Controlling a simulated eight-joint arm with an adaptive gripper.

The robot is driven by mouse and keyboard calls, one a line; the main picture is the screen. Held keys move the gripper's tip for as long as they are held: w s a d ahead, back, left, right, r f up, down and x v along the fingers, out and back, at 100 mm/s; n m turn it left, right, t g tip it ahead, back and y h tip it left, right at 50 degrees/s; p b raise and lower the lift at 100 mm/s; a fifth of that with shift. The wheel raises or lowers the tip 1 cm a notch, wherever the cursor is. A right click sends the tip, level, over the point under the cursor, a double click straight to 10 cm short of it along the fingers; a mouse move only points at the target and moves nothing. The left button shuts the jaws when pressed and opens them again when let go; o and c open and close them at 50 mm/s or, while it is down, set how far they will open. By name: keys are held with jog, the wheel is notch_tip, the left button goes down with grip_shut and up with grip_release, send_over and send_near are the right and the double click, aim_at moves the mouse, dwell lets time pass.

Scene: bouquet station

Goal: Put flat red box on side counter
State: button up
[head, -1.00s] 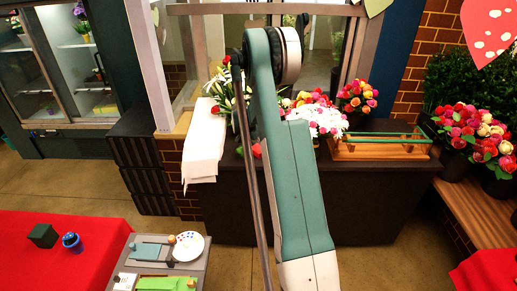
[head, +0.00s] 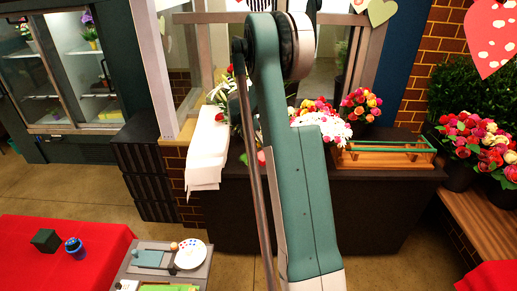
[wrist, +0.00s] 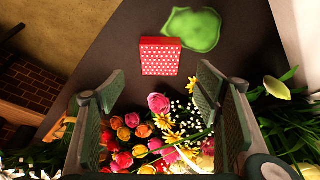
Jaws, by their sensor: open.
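The flat red box (wrist: 161,56) with white dots lies on a dark counter top (wrist: 112,62) in the wrist view. My gripper (wrist: 158,92) is open, its two fingers apart, with nothing between the pads. The box is ahead of the fingertips, slightly above them in the picture. In the head view my arm hides the gripper, and the box cannot be made out clearly. Which surface is the side counter cannot be told for sure.
A green leaf-shaped thing (wrist: 191,29) lies right beside the box. Mixed flowers (wrist: 150,140) crowd below and between the fingers. A grey table (head: 120,268) stands at front left.

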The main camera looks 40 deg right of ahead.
jog(key=shift+v, duration=0.75)
jog(key=s+a+r+n+t, duration=0.1)
jog(key=s+a+r+n, duration=0.25)
jog(key=a+r, duration=0.5)
jog(key=s+a+r+n+t+y, duration=0.15)
jog(key=s+a+r, duration=0.3)
jog(key=a, duration=0.65)
jog(key=s+a+r+n+t, duration=0.1)
jog(key=s+a+r+n, duration=0.2)
jog(key=a+r, duration=0.55)
jog(key=s+a+f+n+t+y, duration=0.2)
jog(key=s+a+n, duration=0.8)
jog(key=s+a, duration=1.5)
jog(key=shift+s+a+t+y, duration=0.45)
jog(key=shift+a+t, duration=0.15)
jog(key=shift+t, duration=0.25)
